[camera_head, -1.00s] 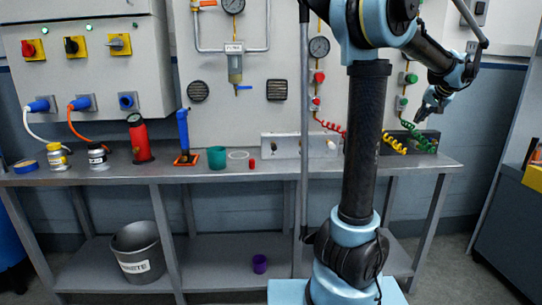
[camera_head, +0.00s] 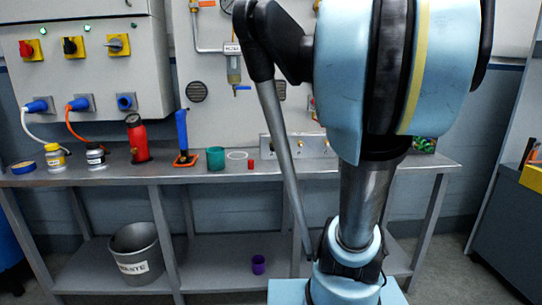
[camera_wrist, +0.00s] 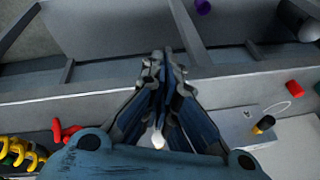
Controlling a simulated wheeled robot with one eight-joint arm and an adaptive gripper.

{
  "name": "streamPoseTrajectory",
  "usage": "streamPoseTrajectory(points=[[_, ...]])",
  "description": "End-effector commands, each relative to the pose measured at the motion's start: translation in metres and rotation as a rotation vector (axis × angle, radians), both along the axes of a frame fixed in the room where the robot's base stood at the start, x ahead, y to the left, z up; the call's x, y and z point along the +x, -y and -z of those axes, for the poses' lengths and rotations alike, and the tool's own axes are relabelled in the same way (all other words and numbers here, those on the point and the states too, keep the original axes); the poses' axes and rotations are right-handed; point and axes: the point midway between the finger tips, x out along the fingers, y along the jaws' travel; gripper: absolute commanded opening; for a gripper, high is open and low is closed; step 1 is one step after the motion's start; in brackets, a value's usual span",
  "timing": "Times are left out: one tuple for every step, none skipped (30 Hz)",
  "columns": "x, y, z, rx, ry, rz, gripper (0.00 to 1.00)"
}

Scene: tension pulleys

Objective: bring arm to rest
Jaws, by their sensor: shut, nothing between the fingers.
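My gripper (camera_wrist: 160,62) shows in the wrist view with its two blue-grey fingers together and nothing between the tips. It is above the front part of the metal bench (camera_wrist: 90,108), pointing toward the bench edge and the lower shelf. In the head view my arm's large light-blue links fill the right half and hide the gripper. The arm is folded close to the camera.
The bench (camera_head: 330,166) holds a red bottle (camera_head: 138,138), a blue-handled tool (camera_head: 182,133), a green cup (camera_head: 215,158) and a small red cap (camera_wrist: 292,88). A bucket (camera_head: 137,252) and purple cup (camera_head: 258,264) stand below.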

Motion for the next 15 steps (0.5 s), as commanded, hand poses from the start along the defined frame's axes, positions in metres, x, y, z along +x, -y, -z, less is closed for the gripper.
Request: streamPoseTrajectory(points=[[-0.016, -0.014, 0.013, -0.014, -0.016, -0.028, 0.00], [-0.024, -0.020, 0.020, -0.023, -0.026, -0.042, 0.00], [-0.036, -0.028, 0.029, -0.035, -0.039, -0.059, 0.00], [-0.045, -0.033, 0.037, -0.045, -0.048, -0.071, 0.00], [-0.053, -0.038, 0.044, -0.055, -0.056, -0.084, 0.00], [-0.065, -0.044, 0.054, -0.068, -0.067, -0.099, 0.00], [-0.073, -0.048, 0.061, -0.078, -0.075, -0.112, 0.00], [-0.081, -0.051, 0.069, -0.090, -0.083, -0.124, 0.00], [-0.092, -0.055, 0.079, -0.103, -0.093, -0.139, 0.00], [-0.100, -0.057, 0.086, -0.114, -0.101, -0.150, 0.00], [-0.107, -0.059, 0.093, -0.123, -0.107, -0.160, 0.00], [-0.116, -0.061, 0.101, -0.137, -0.113, -0.172, 0.00], [-0.121, -0.062, 0.107, -0.145, -0.118, -0.180, 0.00], [-0.127, -0.064, 0.113, -0.153, -0.122, -0.188, 0.00], [-0.133, -0.064, 0.119, -0.165, -0.127, -0.196, 0.00]])
